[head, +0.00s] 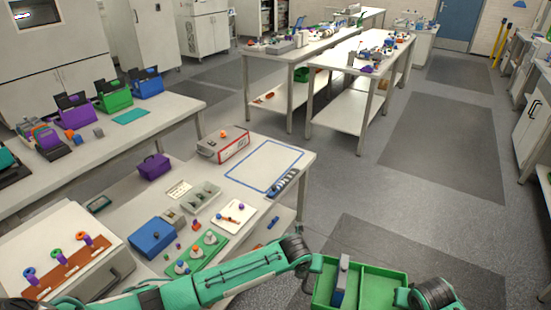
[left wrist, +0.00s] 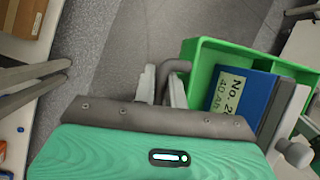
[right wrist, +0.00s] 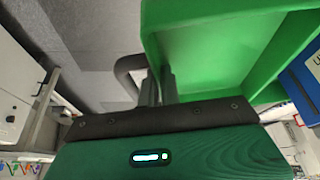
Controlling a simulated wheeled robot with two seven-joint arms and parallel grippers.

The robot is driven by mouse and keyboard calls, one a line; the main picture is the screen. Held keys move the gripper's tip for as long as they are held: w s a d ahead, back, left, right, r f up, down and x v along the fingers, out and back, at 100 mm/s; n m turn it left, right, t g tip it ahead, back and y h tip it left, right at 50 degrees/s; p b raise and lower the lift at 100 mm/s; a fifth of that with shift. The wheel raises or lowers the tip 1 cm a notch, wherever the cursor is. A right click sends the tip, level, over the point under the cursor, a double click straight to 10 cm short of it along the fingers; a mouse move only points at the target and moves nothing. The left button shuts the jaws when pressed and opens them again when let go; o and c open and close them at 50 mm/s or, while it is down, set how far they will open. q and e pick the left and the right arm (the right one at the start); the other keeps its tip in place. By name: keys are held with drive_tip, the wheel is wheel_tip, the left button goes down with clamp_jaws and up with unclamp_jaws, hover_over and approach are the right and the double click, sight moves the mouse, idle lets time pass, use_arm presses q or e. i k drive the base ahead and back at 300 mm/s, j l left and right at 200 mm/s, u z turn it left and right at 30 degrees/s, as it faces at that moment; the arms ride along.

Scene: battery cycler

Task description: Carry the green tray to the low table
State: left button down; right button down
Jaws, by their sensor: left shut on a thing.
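The green tray (head: 380,290) is in front of me at the bottom of the head view, over the floor. A blue battery (head: 340,278) with a label stands in its left compartment; it also shows in the left wrist view (left wrist: 238,92). The right compartment looks empty. My left gripper (left wrist: 163,88) is shut on the grey handle (left wrist: 178,66) at the tray's left end. My right gripper (right wrist: 160,88) has its fingers around the handle (right wrist: 127,66) at the other end. I cannot tell which table is the low one.
A bench (head: 135,195) with a blue outlined rectangle, a blue box (head: 153,237) and small parts stands at left, close to my left arm. Loaded tables (head: 345,52) stand farther back. The grey floor (head: 440,145) ahead and to the right is clear.

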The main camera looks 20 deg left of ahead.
sight(267, 163)
drive_tip(key=i, duration=3.15)
drive_tip(key=i+u, duration=0.15)
drive_tip(key=u, duration=2.35)
